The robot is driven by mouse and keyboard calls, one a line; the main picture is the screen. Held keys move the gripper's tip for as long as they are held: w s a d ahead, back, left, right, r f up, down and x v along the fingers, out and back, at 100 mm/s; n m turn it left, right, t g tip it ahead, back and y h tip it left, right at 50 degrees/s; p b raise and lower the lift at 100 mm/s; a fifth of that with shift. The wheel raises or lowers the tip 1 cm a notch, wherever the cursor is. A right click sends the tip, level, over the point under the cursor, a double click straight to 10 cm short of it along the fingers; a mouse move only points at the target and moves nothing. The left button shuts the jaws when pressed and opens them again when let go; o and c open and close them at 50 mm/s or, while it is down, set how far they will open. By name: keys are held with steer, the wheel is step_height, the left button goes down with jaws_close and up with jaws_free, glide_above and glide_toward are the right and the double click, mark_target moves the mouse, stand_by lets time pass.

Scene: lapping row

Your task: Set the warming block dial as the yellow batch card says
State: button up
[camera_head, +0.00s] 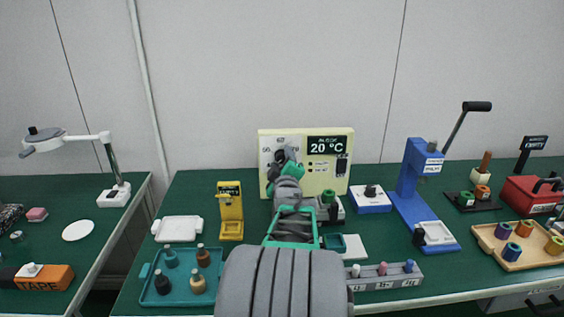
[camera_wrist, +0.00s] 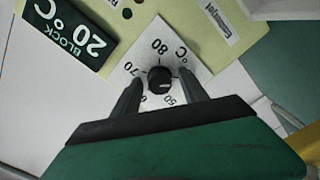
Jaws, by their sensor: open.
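The warming block is a cream upright panel (camera_head: 305,190) with a white dial plate and a dark display (camera_head: 325,146) reading 20 °C. In the wrist view the black dial knob (camera_wrist: 160,78) sits on its white scale plate (camera_wrist: 168,48), with 80, 70 and 50 readable. A pale mark shows on the knob; its exact setting is unclear. My gripper (camera_wrist: 161,76) is open, with one finger on each side of the knob; I cannot tell whether they touch it. In the head view my arm hides most of the dial. I cannot make out a yellow batch card.
A yellow stand (camera_head: 230,210) is left of my arm, near a teal tray (camera_head: 180,293) of bottles. A white-and-blue box (camera_head: 370,200) and blue press (camera_head: 412,180) stand to the right. A grey rack (camera_head: 385,280) lies at the front edge.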

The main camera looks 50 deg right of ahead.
jaws_close()
stand_by(0.4)
steer(key=shift+f+m+b, duration=0.1)
steer(key=shift+m+b, duration=0.2)
